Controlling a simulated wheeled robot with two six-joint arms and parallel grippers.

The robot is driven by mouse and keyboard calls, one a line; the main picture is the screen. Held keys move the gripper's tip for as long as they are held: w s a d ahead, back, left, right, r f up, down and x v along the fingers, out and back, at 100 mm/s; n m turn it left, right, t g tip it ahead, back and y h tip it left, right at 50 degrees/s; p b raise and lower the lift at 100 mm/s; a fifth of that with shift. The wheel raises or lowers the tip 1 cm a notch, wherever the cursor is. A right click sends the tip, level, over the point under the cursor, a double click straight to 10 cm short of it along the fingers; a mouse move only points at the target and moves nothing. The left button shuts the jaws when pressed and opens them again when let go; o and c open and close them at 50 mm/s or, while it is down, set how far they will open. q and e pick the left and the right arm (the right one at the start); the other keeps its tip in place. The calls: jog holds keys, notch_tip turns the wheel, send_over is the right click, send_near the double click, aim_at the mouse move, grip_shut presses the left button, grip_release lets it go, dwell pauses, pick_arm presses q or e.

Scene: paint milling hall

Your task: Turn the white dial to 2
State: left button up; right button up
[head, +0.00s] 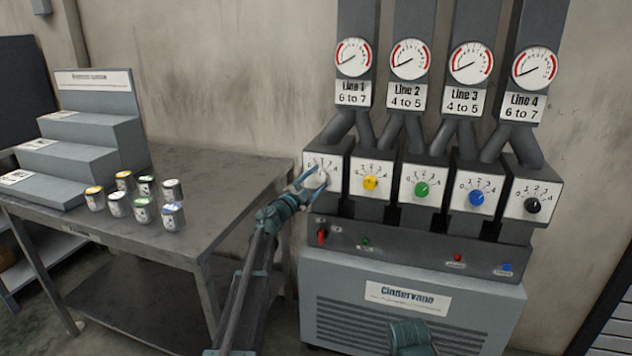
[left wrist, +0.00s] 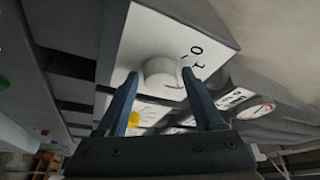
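The white dial (head: 320,181) is a round knob on a white numbered plate (head: 334,163), leftmost in a row of dials on the grey machine. In the left wrist view the white dial (left wrist: 161,73) sits between the fingertips of my left gripper (left wrist: 159,73), one finger on each side. My left gripper (head: 311,179) is open, with small gaps showing beside the knob. I cannot read which number the dial points to; the gripper partly covers it. Only a teal part of my right arm shows at the bottom of the head view; its fingers are not visible.
Yellow (head: 370,184), green (head: 421,189), blue (head: 476,198) and black (head: 532,205) dials continue to the right. A red switch (head: 322,236) is below the white dial. A table (head: 236,185) with several paint cans (head: 118,204) and a stepped rack (head: 92,132) stands left.

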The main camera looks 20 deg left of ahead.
pick_arm(q)
jog(key=shift+o, duration=0.6)
jog(key=b+v, duration=0.2)
jog(key=v, duration=1.2)
jog(key=shift+b, duration=0.35)
jog(key=shift+r, duration=0.1)
